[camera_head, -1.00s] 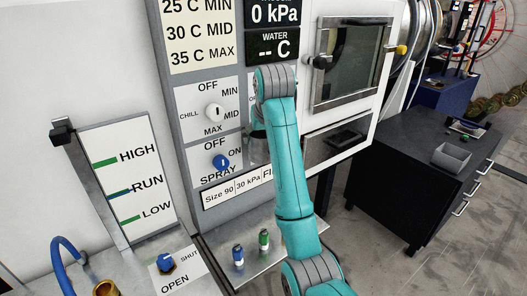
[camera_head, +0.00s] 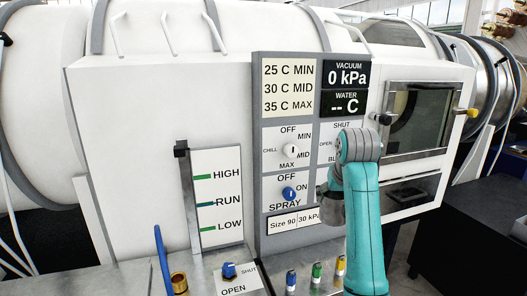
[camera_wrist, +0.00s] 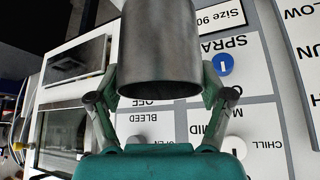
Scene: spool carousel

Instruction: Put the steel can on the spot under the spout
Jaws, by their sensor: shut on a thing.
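The steel can (camera_wrist: 160,45) is a plain grey cylinder, large at the top of the wrist view. My gripper (camera_wrist: 162,82) has one finger on each side of it and is shut on it. In the head view the can (camera_head: 331,207) shows beside my teal wrist, held in front of the control panel, with part of it hidden by my arm. My gripper's fingers are mostly hidden there. I cannot make out a spout or the spot under it for certain in either view.
The panel (camera_head: 288,236) carries a blue spray knob (camera_head: 289,193) and a chill knob (camera_head: 290,149).

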